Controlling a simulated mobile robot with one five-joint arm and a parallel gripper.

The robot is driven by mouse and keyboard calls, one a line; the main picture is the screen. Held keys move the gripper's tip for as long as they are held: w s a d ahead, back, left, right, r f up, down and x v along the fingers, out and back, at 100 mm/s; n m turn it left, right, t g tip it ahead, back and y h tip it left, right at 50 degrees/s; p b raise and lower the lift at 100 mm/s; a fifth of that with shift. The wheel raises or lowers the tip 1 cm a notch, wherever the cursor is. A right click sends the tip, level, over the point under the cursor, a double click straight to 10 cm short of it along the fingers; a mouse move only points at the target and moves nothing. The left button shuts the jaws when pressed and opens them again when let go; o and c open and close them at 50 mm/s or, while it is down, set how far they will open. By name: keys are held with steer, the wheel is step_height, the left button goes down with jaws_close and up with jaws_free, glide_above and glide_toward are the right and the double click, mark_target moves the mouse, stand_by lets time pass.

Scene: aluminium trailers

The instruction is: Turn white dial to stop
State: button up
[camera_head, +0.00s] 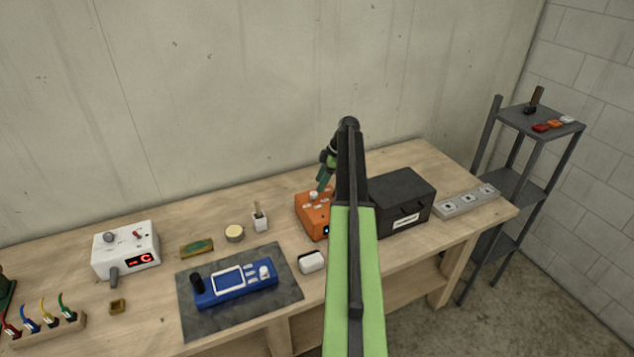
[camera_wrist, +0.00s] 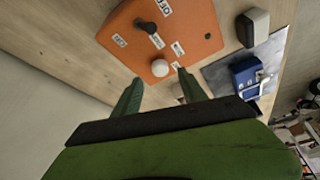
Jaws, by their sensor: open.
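The orange box (camera_head: 312,219) stands on the workbench, left of the black case. A round white dial (camera_head: 314,195) sits on its top, near the rear edge. In the wrist view the white dial (camera_wrist: 160,68) is on the orange box (camera_wrist: 196,22), just beyond and between my two green fingertips. My gripper (camera_head: 324,182) is open and empty above the rear of the box. In the wrist view my gripper (camera_wrist: 159,79) points at the dial; I cannot tell whether a finger touches it. My arm hides the box's right side in the head view.
A black lever or knob (camera_wrist: 147,27) and white labels share the box's top. The black case (camera_head: 402,203) stands close on the right. A blue meter (camera_head: 237,284) on a grey mat (camera_head: 190,320) and a small white object (camera_head: 312,262) lie to the left and front.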

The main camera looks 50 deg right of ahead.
steer(key=p+v, duration=1)
steer(key=v, duration=0.2)
steer(key=shift+r, duration=0.3)
steer(key=shift+a, duration=0.1)
